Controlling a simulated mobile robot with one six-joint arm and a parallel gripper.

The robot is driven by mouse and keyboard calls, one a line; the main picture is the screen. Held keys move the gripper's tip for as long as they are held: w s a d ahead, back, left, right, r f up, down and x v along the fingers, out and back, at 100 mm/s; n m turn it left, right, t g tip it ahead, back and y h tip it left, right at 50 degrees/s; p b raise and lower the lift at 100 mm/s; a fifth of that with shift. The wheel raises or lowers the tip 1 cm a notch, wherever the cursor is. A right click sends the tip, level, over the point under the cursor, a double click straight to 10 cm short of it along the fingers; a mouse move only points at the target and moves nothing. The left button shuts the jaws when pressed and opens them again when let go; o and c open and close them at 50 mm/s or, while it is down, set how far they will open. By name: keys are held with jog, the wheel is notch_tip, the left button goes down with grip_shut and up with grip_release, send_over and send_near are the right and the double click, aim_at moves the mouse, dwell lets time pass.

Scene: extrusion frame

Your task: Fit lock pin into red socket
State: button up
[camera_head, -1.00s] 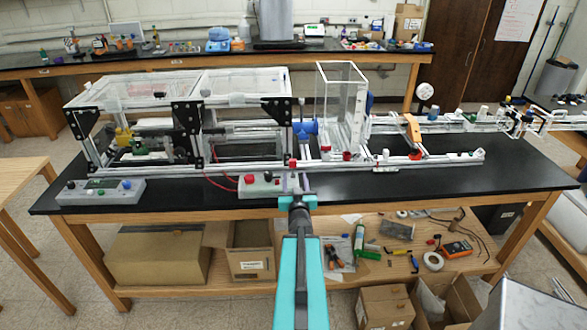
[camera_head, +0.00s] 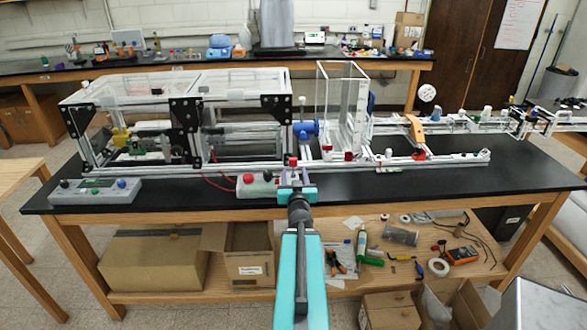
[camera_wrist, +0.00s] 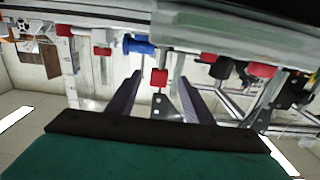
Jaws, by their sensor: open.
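My gripper (camera_head: 294,173) is open at the front rail of the extrusion frame (camera_head: 400,162). In the head view a small red block (camera_head: 293,161) stands at its fingertips. The wrist view shows the open fingers (camera_wrist: 160,80) on either side of a red block (camera_wrist: 159,77) with a thin pale stem, with gaps on both sides. I cannot tell whether this block is the lock pin's head or the red socket. No separate loose pin can be made out.
A blue fitting (camera_head: 306,129) and a clear upright box (camera_head: 342,112) stand behind my gripper. A control box with a red button (camera_head: 249,179) is close on its left, and a grey panel (camera_head: 95,191) is farther left. The black bench top (camera_head: 480,185) is clear at front right.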

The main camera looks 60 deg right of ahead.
aim_at(294, 165)
jog(key=shift+b+x, duration=0.85)
jog(key=shift+b, duration=1.9)
jog(key=shift+w+d+r, duration=0.1)
jog(key=shift+w+d, duration=0.25)
jog(key=shift+d, duration=0.25)
jog(key=shift+x, duration=0.8)
jog(key=shift+r+p+x, duration=0.1)
jog(key=shift+p+x, duration=0.25)
jog(key=shift+x, duration=0.4)
jog(key=shift+r+p+x, duration=0.15)
jog(key=shift+p+x, duration=0.15)
jog(key=shift+x, duration=1.6)
jog(key=shift+a, duration=0.1)
jog(key=c, duration=1.1)
